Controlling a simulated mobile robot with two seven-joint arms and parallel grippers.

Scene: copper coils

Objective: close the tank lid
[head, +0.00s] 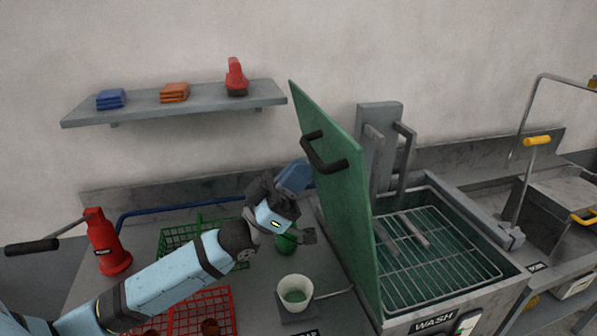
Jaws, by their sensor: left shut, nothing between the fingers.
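The tank lid (335,190) is a green panel with a black handle (325,152) on its left face. It stands open, nearly upright and slightly tilted, along the left side of the tank (448,203) labelled WASH. The tank's top is uncovered and a wire rack (430,255) shows inside. My right gripper is not in view.
A wall shelf (205,104) hangs behind. A sink area with a yellow-handled lever (537,141) is right of the tank.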

